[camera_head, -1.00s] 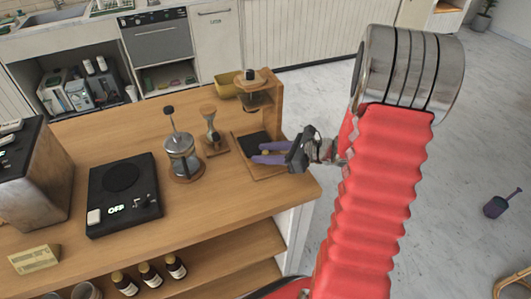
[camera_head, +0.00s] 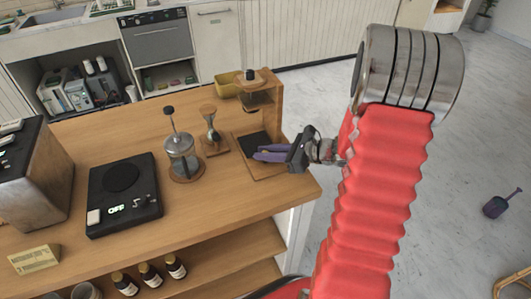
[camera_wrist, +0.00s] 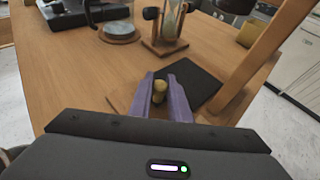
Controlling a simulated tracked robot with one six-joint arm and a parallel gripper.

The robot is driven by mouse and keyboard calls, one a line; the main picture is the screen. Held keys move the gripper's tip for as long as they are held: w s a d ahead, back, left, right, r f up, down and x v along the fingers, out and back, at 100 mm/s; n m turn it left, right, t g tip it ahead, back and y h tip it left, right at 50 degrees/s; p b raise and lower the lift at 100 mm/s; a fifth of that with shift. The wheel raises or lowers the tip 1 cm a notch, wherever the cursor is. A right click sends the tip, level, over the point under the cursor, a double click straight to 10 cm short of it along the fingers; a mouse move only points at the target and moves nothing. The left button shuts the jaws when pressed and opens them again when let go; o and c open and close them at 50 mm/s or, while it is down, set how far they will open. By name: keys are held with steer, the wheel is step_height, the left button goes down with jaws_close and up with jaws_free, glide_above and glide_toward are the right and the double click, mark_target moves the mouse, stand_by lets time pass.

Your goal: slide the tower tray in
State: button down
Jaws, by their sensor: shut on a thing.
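The tower tray (camera_head: 266,172) is a flat wooden board with a dark mat (camera_head: 254,143) at the foot of the wooden tower (camera_head: 276,108). Its dark mat also shows in the wrist view (camera_wrist: 196,86). My gripper (camera_head: 256,154) reaches in from the right in the head view. In the wrist view its two purple fingers (camera_wrist: 160,82) are shut on a small yellowish knob (camera_wrist: 159,92) at the tray's near side. The fingers hide the knob in the head view.
An hourglass-like glass piece on a wooden stand (camera_head: 213,135) and a French press (camera_head: 181,155) stand left of the tray. A black scale reading OFF (camera_head: 125,190) is further left. The counter's right edge is close to my gripper.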

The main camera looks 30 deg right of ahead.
steer(key=shift+w, duration=0.15)
steer(key=shift+w+d, duration=0.15)
steer(key=shift+w, duration=0.7)
steer(key=shift+w+d, duration=0.1)
steer(key=shift+w, duration=0.75)
steer(key=c, duration=1.7)
jaws_free()
steer(key=shift+o, duration=0.2)
steer(key=v, duration=1.3)
steer(key=shift+s+d, duration=0.2)
steer(key=shift+s, duration=0.1)
steer(key=shift+a, duration=0.1)
